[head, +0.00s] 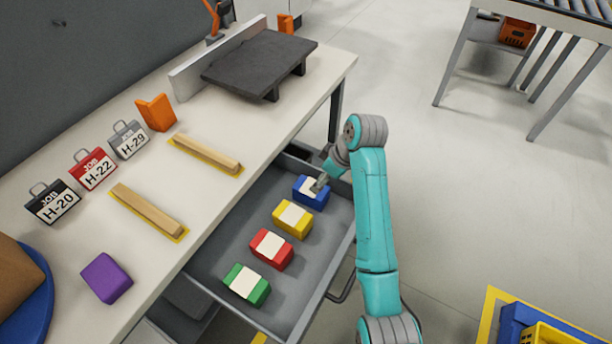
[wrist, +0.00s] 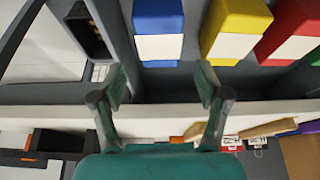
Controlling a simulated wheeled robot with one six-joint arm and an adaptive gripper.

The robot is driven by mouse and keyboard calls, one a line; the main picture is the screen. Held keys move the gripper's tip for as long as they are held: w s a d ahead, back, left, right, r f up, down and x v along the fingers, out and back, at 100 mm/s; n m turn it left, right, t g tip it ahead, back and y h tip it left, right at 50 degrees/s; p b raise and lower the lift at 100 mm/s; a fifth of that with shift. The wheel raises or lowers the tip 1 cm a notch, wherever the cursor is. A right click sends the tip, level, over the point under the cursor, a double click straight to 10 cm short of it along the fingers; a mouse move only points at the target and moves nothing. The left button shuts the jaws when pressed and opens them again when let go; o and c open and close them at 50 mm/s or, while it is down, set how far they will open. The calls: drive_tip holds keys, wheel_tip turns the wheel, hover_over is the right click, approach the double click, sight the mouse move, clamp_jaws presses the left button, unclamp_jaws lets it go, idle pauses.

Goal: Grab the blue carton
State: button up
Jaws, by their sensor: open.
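The blue carton (head: 311,197) with a white label stands in the open grey drawer (head: 218,250), at the far end of a row of cartons. In the wrist view the blue carton (wrist: 158,20) is at the top, lined up with the gap between the fingers. My gripper (head: 321,183) is at the carton in the head view, overlapping its upper right part. In the wrist view my gripper (wrist: 161,82) is open, with nothing between its fingers. Whether a finger touches the carton cannot be told.
Yellow (head: 292,219), red (head: 271,250) and green (head: 246,284) cartons share the drawer. The yellow one is closest to the blue. A dark compartment (wrist: 90,30) lies on the blue carton's other side. The worktop (head: 225,190) edges the drawer.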

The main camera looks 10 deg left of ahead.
sight(308, 191)
drive_tip(key=shift+w+a+f, duration=0.15)
drive_tip(key=shift+a+f, duration=0.05)
drive_tip(key=shift+f, duration=0.2)
drive_tip(key=shift+x, duration=4.95)
drive_tip(key=shift+f, duration=0.25)
drive_tip(key=shift+c, duration=0.2)
drive_tip(key=c, duration=1)
